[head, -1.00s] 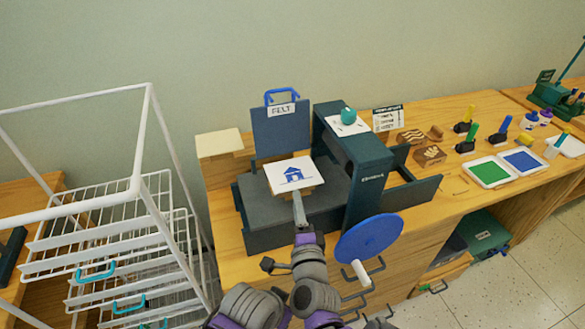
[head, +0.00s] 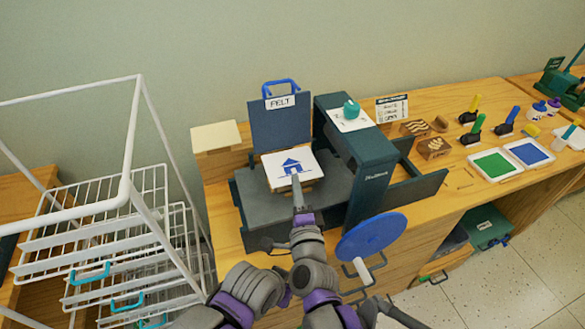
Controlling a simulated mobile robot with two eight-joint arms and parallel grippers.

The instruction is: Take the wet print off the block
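The print (head: 272,170) is a white sheet with a blue house on it. It lies on top of a block (head: 313,187), whose tan edge shows under the sheet, on the dark press bed (head: 330,193). My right gripper (head: 297,188) reaches in from the front. Its fingers look like one narrow grey strip at the print's front edge, with the tip overlapping the house's base. I cannot tell if they hold the paper. My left gripper does not show.
The raised felt flap (head: 280,125) stands behind the print, and the press frame (head: 352,150) with its blue wheel (head: 371,237) is close on the right. A white wire drying rack (head: 95,215) stands left. Ink trays (head: 493,167) lie right.

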